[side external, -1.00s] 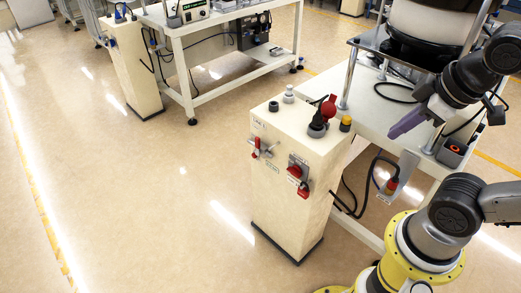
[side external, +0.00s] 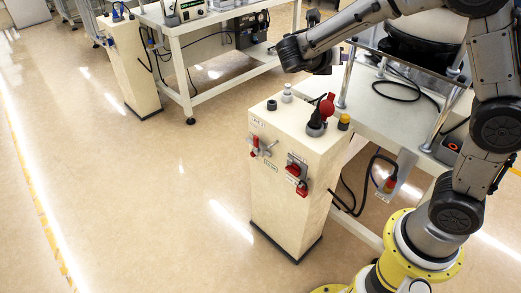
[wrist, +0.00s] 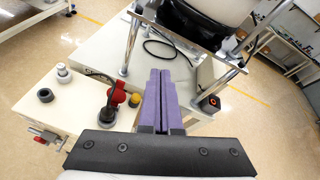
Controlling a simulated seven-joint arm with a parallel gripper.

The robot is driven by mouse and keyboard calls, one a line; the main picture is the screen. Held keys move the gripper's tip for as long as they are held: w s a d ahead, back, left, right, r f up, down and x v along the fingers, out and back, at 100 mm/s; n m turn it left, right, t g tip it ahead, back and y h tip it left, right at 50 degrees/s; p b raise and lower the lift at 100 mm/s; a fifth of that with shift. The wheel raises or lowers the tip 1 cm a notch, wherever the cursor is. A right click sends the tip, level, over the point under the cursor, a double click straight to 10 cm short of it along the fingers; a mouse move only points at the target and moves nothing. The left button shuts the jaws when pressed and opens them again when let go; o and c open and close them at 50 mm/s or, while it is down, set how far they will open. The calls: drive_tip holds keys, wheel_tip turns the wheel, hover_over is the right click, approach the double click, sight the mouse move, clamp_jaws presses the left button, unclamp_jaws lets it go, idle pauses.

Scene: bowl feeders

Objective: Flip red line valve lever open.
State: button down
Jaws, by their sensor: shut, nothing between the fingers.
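A small red lever (side external: 254,147) on a silver fitting sits on the front face of the cream pedestal, upper left, and looks like the valve lever. It points roughly downward. In the wrist view a bit of red with metal (wrist: 41,138) shows at the pedestal's left edge, partly cut off from view. My gripper (wrist: 160,74) has purple fingers pressed together, empty, above the pedestal and table. In the side view the fingers cannot be made out; my wrist is above and behind the pedestal, apart from the lever.
A red switch (side external: 297,172) sits right of the lever on the same face. Floor left of the pedestal is clear.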

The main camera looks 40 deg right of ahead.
sight(256, 145)
drive_tip(key=w+a+f+n+t+h, duration=0.1)
drive_tip(key=w+a+f+n+t, duration=0.35)
drive_tip(key=w+f+n, duration=0.4)
drive_tip(key=w+a+f+n+t+h, duration=0.1)
drive_tip(key=w+a+f+n+t, duration=0.4)
drive_tip(key=f, duration=0.6)
drive_tip(key=s+a+f+n+y, duration=0.1)
drive_tip(key=f+n, duration=0.2)
drive_tip(key=f, duration=0.3)
drive_tip(key=s+a+f+n+t+y, duration=0.1)
drive_tip(key=s+a+f+n, duration=0.1)
drive_tip(key=f, duration=0.5)
drive_tip(key=s+a+f+n+t+y, duration=0.1)
drive_tip(key=a+f+n, duration=0.1)
drive_tip(key=f+n, duration=0.2)
wheel_tip(256, 145, down, 4)
drive_tip(key=shift+s+a+r, duration=0.15)
drive_tip(key=shift+s+r, duration=0.1)
drive_tip(key=x, duration=0.4)
drive_tip(key=w+a+x, duration=0.1)
drive_tip(key=x, duration=0.7)
drive_tip(key=shift+w+a, duration=0.2)
drive_tip(key=shift+w, duration=0.7)
